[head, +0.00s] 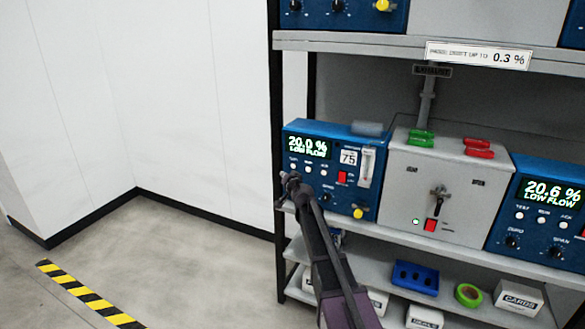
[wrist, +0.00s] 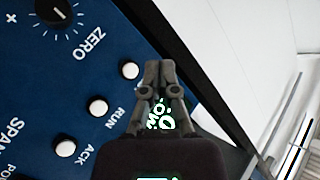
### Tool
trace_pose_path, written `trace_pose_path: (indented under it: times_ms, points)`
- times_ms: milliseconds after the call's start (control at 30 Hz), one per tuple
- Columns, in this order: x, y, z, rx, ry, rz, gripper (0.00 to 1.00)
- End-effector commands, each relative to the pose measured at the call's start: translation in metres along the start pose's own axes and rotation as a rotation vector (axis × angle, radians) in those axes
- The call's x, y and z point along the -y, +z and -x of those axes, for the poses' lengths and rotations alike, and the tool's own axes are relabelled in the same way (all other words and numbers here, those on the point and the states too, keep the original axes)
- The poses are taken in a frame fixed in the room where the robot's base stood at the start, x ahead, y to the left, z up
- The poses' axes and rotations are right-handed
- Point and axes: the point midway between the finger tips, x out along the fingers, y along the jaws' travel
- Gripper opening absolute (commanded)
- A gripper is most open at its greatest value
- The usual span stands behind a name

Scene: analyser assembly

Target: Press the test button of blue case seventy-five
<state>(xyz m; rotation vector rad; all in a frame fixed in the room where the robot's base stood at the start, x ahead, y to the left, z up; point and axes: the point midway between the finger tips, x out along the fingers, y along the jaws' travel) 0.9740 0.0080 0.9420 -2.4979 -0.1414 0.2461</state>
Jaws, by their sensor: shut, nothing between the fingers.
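Blue case seventy-five (head: 335,188) stands on the middle shelf at its left end, with a "75" label and a lit display (head: 308,146) reading 20.0 % LOW FLOW. Its white test button (head: 293,166) is the leftmost of three in a row. In the wrist view the test button (wrist: 130,70) lies just left of my fingertips, its label hidden. The run button (wrist: 98,106) and ack button (wrist: 65,147) lie farther down-left. My gripper (head: 289,178) is shut and empty, in front of the case's left edge; it also shows in the wrist view (wrist: 160,64). Contact cannot be told.
A grey panel (head: 400,185) with green and red pieces on top stands right of the case. Another blue case (head: 535,215) reads 20.6 %. The shelf below holds a blue tray (head: 415,278), green tape (head: 468,294) and boxes. The floor at left is free.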

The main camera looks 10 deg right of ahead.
Motion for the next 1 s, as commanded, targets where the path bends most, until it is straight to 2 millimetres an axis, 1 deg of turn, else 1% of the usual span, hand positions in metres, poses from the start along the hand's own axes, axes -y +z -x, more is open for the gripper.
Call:
trace_pose_path:
  times_ms: [33,100,400,600,1000]
  points:
    - [-0.004,-0.004,-0.006,-0.001,0.001,-0.001,0.00]
    - [-0.008,-0.008,-0.011,-0.001,0.001,-0.001,0.00]
    - [-0.021,-0.021,-0.029,0.001,0.001,0.000,0.00]
    - [-0.025,-0.025,-0.034,0.001,0.001,-0.001,0.00]
    - [-0.026,-0.025,-0.034,0.001,0.001,-0.001,0.00]
